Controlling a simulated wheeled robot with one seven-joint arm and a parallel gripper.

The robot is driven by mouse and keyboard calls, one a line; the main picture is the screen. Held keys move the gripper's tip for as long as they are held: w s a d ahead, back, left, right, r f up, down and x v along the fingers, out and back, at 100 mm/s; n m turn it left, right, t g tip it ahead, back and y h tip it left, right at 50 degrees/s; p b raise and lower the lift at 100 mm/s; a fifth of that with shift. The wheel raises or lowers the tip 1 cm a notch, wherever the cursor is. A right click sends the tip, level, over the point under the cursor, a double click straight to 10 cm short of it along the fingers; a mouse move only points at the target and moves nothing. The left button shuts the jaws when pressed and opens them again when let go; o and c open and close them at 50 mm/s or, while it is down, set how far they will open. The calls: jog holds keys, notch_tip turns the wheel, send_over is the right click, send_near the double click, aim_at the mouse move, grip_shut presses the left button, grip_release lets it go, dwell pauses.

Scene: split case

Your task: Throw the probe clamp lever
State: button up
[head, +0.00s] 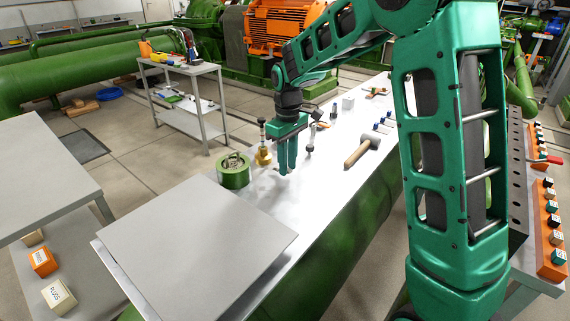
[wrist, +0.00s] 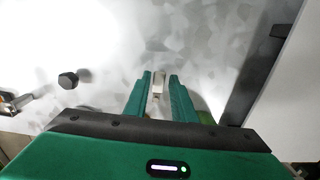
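My gripper (head: 286,172) points down just above the bright metal table top, right of a brass fitting with a black top (head: 263,155). In the wrist view its two green fingers (wrist: 159,78) stand a little apart. A small pale piece (wrist: 158,86) shows between them, with no clear contact on both sides. A small dark angled part (head: 317,114), possibly the probe clamp lever, stands behind my gripper; I cannot tell for sure. A black round knob (wrist: 68,79) shows left of the fingers in the wrist view.
A green ring-shaped part (head: 234,172) stands left of my gripper. A mallet (head: 360,153) and a dark upright pin (head: 310,140) are to its right. A white block (head: 348,103) stands farther back. A large grey plate (head: 195,250) covers the near end.

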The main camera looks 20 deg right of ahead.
jog(key=shift+o, duration=0.6)
jog(key=shift+r, duration=0.25)
notch_tip(320, 180, up, 10)
jog(key=shift+w+r, duration=0.1)
